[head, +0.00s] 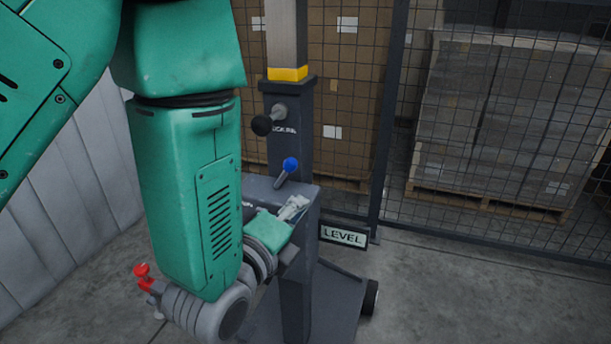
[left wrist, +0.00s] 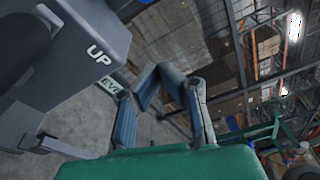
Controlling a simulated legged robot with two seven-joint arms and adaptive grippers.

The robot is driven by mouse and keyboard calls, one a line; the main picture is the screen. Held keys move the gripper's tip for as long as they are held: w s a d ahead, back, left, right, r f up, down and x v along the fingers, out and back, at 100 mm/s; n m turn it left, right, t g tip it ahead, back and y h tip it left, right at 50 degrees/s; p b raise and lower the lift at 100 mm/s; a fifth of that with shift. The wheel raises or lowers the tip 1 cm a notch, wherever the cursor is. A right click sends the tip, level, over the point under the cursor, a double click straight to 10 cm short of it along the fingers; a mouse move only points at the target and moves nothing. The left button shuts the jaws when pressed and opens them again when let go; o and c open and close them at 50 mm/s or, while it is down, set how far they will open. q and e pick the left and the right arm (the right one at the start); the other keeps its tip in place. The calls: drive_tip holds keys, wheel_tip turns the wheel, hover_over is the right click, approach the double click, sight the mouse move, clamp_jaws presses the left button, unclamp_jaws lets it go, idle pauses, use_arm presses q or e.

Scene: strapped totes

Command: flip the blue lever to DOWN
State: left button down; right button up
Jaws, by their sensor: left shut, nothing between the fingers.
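The blue lever (head: 290,165), a blue ball on a short grey shaft, stands on top of the dark grey box (head: 322,189) on the column in the head view. Its shaft leans up and to the right. My left gripper (head: 297,206) is shut and empty, just below the lever in the picture; I cannot tell whether they touch. In the left wrist view, the shut fingers (left wrist: 156,72) show with nothing between them. The grey box (left wrist: 98,22) there carries the word UP. The blue lever is not visible in that view. My right gripper is not in view.
A black knob (head: 262,125) sits on the column above the box. A red-handled fitting (head: 142,271) shows at lower left beside my arm. A LEVEL sign (head: 343,236) is right of the column. Behind stand a mesh fence (head: 393,120) and palletised boxes (head: 480,110).

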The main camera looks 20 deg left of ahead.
sight(285, 174)
use_arm(q)
drive_tip(key=shift+w+a, duration=0.1)
drive_tip(key=w, duration=0.3)
drive_tip(key=w+a+b, duration=0.1)
drive_tip(key=w, duration=0.2)
drive_tip(key=w+b, duration=0.1)
drive_tip(key=w, duration=0.2)
drive_tip(key=shift+a+r, duration=0.25)
drive_tip(key=shift+a, duration=0.4)
drive_tip(key=shift+w+d+r, duration=0.1)
